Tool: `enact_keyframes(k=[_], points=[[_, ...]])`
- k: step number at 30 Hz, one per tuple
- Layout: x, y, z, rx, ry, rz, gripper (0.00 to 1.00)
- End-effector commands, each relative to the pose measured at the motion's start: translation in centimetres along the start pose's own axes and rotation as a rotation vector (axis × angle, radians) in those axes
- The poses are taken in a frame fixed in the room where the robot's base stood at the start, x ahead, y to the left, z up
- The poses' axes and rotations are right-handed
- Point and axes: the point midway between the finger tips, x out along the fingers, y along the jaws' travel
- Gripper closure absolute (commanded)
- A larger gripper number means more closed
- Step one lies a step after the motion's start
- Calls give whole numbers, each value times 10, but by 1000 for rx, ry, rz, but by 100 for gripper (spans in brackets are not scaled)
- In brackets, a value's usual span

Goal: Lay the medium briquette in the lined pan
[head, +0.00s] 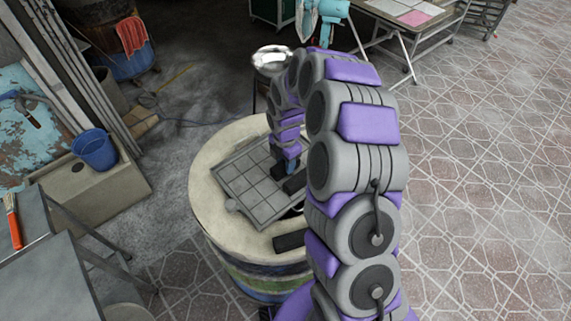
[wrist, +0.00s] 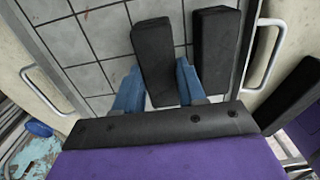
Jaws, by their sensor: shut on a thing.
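My gripper (wrist: 158,80) has its blue fingers shut on a black briquette (wrist: 153,45), which I take to be the medium one. It holds the briquette over the tile-lined pan (wrist: 90,48); I cannot tell whether the briquette touches the tiles. A second black briquette (wrist: 215,50) lies in the pan just right of the held one, close to the handle side. In the head view my gripper (head: 291,163) points down at the right part of the pan (head: 250,187), and the arm hides part of that area.
The pan sits on the round barrel oven top (head: 208,180). Another black briquette (head: 289,242) lies outside the pan, near the barrel's front rim. Pan handles (wrist: 265,50) stand up at the sides. The left part of the pan is clear.

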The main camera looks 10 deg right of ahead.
Motion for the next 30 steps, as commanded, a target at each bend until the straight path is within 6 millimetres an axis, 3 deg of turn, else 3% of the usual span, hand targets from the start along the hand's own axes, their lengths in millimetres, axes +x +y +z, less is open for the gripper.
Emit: enact_keyframes(k=[2,11,12,15,24,30], points=[[9,-1,2,2,2,0,79],[9,-2,3,3,3,1,79],[10,-1,2,2,2,1,57],[9,0,1,2,0,0,49],[8,0,1,2,1,1,49],[-11,-1,4,4,4,3,49]])
